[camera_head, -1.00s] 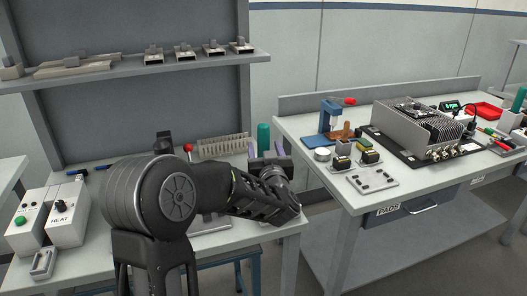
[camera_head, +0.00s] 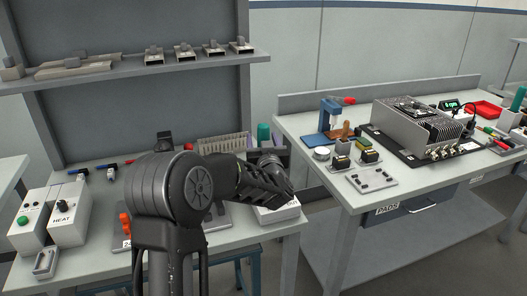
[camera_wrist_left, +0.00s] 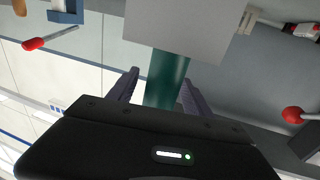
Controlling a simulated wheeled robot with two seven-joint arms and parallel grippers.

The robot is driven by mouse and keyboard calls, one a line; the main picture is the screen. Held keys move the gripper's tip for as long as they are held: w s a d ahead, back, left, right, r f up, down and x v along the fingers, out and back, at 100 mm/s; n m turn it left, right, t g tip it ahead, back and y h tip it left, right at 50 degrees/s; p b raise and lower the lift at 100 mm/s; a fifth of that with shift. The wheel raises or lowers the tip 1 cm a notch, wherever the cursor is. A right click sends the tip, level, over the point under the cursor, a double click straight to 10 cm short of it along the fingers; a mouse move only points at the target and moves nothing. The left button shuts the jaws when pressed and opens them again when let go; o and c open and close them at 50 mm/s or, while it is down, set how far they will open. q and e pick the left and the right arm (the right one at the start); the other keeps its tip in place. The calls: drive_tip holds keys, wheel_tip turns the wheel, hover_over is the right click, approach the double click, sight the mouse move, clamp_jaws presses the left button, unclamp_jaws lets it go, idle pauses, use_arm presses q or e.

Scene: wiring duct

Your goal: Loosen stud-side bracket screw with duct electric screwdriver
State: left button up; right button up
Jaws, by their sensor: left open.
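A green cylinder (camera_head: 264,132) stands upright near the right end of the left bench; it may be the electric screwdriver, but I cannot tell. My left gripper (camera_head: 271,148), partly hidden by its own arm, is beside it. In the left wrist view the green cylinder (camera_wrist_left: 166,82) shows between the two spread grey-purple fingers of my left gripper (camera_wrist_left: 159,76), with gaps at its sides. A grey block (camera_wrist_left: 185,25) covers the cylinder's far end. The bracket screw cannot be made out. My right gripper is not in view.
A slotted duct piece (camera_head: 222,144) stands at the back of the left bench. A HEAT box (camera_head: 68,217) is at its left. The right bench holds a finned metal unit (camera_head: 412,127) and a blue press (camera_head: 331,119). A shelf (camera_head: 130,66) runs above the left bench.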

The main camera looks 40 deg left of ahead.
use_arm(q)
drive_tip(key=shift+c, duration=0.6)
clamp_jaws()
drive_tip(key=shift+r, duration=0.1)
